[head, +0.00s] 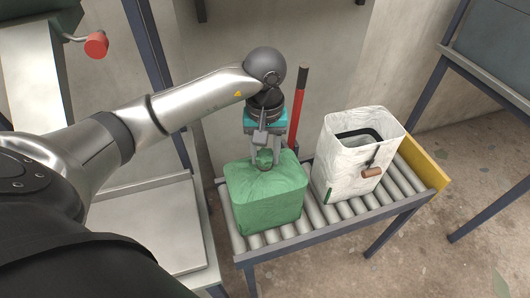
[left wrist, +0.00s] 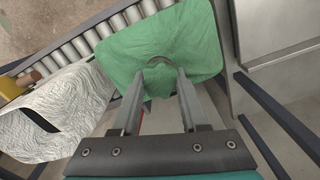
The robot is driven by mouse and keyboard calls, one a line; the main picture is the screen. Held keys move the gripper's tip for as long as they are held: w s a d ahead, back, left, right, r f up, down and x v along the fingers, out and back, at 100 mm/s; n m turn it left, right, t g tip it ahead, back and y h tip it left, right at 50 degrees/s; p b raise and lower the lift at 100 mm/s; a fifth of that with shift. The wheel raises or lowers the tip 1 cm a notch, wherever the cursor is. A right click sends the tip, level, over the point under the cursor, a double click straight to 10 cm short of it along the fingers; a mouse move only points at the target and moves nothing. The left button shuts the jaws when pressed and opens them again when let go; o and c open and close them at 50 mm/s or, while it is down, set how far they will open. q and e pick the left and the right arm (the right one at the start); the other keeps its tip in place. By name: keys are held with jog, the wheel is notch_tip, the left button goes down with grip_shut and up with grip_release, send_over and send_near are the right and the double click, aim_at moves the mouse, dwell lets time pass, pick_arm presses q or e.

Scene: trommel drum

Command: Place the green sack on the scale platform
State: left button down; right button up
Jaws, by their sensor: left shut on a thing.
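The green sack (head: 266,202) sits at the left end of the roller conveyor in the head view. My left gripper (head: 266,160) points down at its top and is shut on the sack's gathered neck. In the left wrist view the sack (left wrist: 165,45) lies ahead of the gripper (left wrist: 158,68), the neck between the fingertips. A flat pale platform (head: 150,222) on a dark frame stands left of the conveyor, likely the scale platform; my arm hides part of it. My right gripper is not in view.
The roller conveyor (head: 335,207) has a yellow end stop (head: 424,163) at its right. An open white bag (head: 350,155) with a wooden toggle stands on it, close to the sack. A red-handled tool (head: 297,105) stands upright behind. A dark post rises behind the platform.

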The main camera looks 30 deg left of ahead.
pick_arm(q)
jog(key=shift+c, duration=2.1)
grip_release()
jog(key=shift+f, duration=0.1)
